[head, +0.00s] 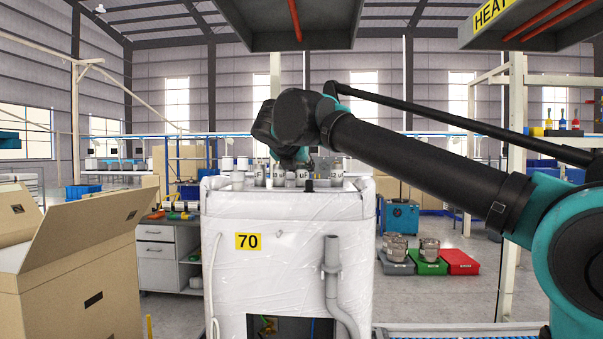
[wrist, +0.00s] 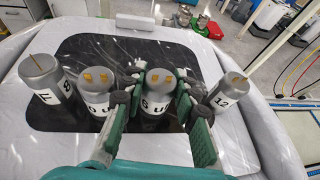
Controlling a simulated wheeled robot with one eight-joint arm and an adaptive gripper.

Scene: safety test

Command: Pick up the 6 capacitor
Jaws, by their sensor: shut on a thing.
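My gripper (wrist: 158,88) has its green fingers on both sides of a grey cylindrical capacitor (wrist: 156,99) in the wrist view and is shut on it. Its white label is partly seen and seems to read 6. The capacitor looks upright, with two gold terminals on top; its lower end is hidden by my gripper, so I cannot tell whether it touches the surface. In the head view my gripper (head: 292,163) points down among the capacitors on top of the white wrapped machine (head: 285,262), its fingers mostly hidden.
A similar capacitor (wrist: 95,92) stands close left of my gripper, another marked 8 (wrist: 48,80) farther left, and one marked 12 (wrist: 230,90) to the right. The dark panel (wrist: 130,48) behind them is clear. A cardboard box (head: 85,260) is at the left.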

